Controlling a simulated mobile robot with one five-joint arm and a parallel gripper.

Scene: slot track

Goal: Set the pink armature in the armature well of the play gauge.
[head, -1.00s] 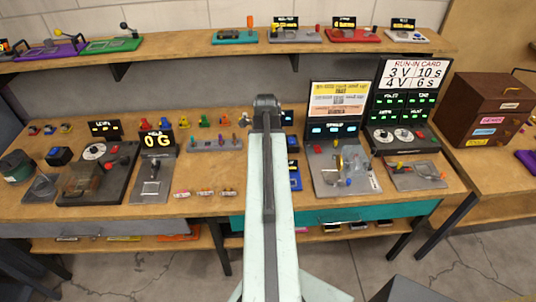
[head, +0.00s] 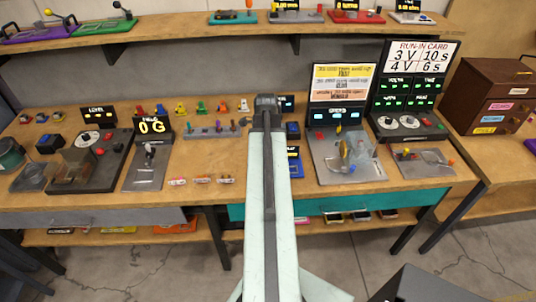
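I cannot make out the pink armature for certain. Several small banded pieces (head: 202,179) lie in a row near the bench's front edge, and a grey rack (head: 212,132) with small coloured pegs is behind them. I cannot read which device is the play gauge. A grey stand (head: 147,168) with a "0 G" display is left of the row. Blue-fronted devices (head: 295,168) are partly hidden behind my arm. My arm reaches straight out over the bench, and its dark end joint shows at the top. My gripper is hidden beyond that joint.
A black device (head: 98,170) with a clear cover stands at the left. A grey rig (head: 348,170) under a "speed" display and a run-in card board (head: 417,60) stand to the right. A drawer cabinet (head: 495,97) is at the far right. An upper shelf (head: 180,33) crosses the back.

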